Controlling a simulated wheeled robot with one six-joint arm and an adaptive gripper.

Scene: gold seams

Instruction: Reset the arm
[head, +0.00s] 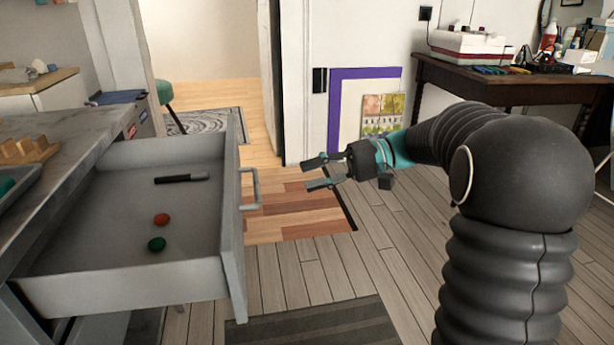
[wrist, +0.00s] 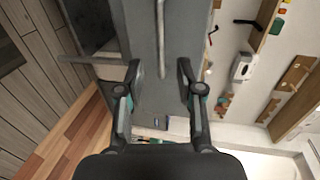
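My gripper (head: 315,173) is open and empty in the head view, held in the air to the right of the open grey drawer (head: 232,235). Its fingers point left toward the drawer's bar handle (head: 254,188), with a gap between them. My dark ribbed arm reaches in from the right. In the wrist view my gripper (wrist: 158,70) also shows open, its two fingers spread apart with nothing between them. A grey front with a long bar handle (wrist: 160,38) lies beyond the fingers in that view.
The drawer holds a black marker-like object (head: 181,178), a red round object (head: 161,219) and a green one (head: 157,244). A grey counter (head: 60,165) is at left. A dark wooden table (head: 500,88) stands at back right. Open floor lies between.

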